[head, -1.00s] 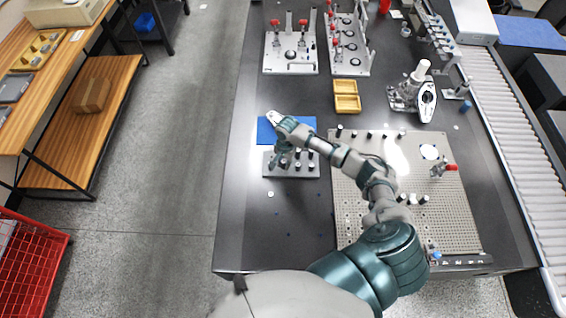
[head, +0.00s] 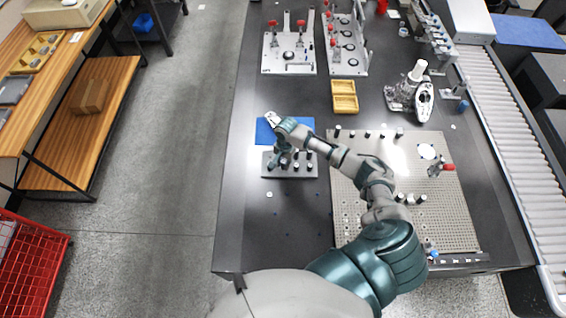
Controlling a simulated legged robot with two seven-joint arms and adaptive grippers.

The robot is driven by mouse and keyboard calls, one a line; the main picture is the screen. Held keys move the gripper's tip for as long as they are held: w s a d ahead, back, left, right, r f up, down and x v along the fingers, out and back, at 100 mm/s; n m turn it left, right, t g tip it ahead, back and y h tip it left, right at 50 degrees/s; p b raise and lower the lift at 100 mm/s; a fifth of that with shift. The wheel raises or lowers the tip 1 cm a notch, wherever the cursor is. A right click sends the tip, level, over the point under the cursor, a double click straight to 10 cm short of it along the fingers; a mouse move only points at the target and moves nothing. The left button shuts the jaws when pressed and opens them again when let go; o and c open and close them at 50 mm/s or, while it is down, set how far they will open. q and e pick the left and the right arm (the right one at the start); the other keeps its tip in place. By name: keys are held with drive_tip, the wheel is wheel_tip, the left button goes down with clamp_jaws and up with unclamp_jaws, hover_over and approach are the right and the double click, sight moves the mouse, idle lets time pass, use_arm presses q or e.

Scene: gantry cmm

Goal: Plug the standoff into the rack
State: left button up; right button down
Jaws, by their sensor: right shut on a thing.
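The rack (head: 309,173) is a grey block on the dark table, with several dark, light-tipped standoffs (head: 309,155) upright along it. My right gripper (head: 278,163) points down over the left part of the rack. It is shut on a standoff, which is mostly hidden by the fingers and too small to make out. I cannot tell whether that standoff is in a hole or just above the rack. My left gripper is not in view.
A blue mat (head: 264,131) lies behind the rack. A perforated plate (head: 440,220) with several posts and a red-handled clamp (head: 442,168) is to the right. A yellow tray (head: 344,96) and clamp fixtures (head: 290,55) stand farther back. The table's front left is mostly clear.

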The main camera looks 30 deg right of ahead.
drive_tip(key=shift+f, duration=0.45)
idle(0.6)
drive_tip(key=shift+s, duration=0.1)
drive_tip(key=c, duration=0.9)
unclamp_jaws()
drive_tip(key=shift+c, duration=0.2)
wheel_tip(320, 180, up, 12)
drive_tip(key=d, duration=0.1)
drive_tip(key=shift+w, duration=0.3)
drive_tip(key=shift+f, duration=0.15)
